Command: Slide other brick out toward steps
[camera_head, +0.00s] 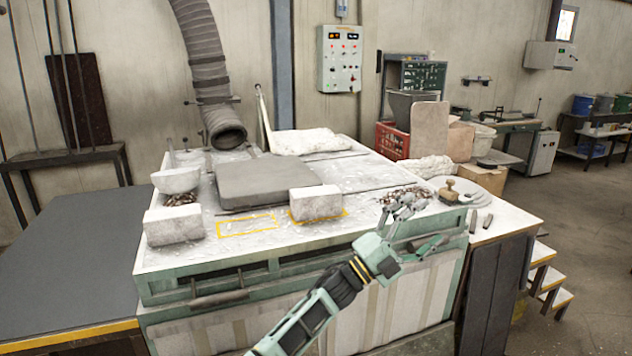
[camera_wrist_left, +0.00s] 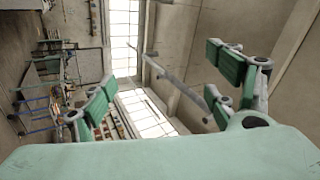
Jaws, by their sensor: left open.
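Two pale grey bricks lie on the worktop of the green-framed bench. One brick (camera_head: 173,226) is at the front left corner, left of an empty yellow outline (camera_head: 247,226). The other brick (camera_head: 317,203) sits farther right, on a second yellow outline that shows along its edges. Wooden steps (camera_head: 548,278) stand on the floor at the right of the bench. My left gripper (camera_head: 422,224) is open and empty at the bench's front right edge, right of and apart from both bricks. The left wrist view shows its spread fingers against ceiling and windows, with no brick. My right gripper is not in view.
A dark flat slab (camera_head: 268,181) lies behind the bricks. A white bowl (camera_head: 177,180) stands at the left over dark scraps. A scrap pile (camera_head: 405,194) and a wooden-handled block (camera_head: 449,191) lie near my left gripper. A hose (camera_head: 205,65) hangs above the back.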

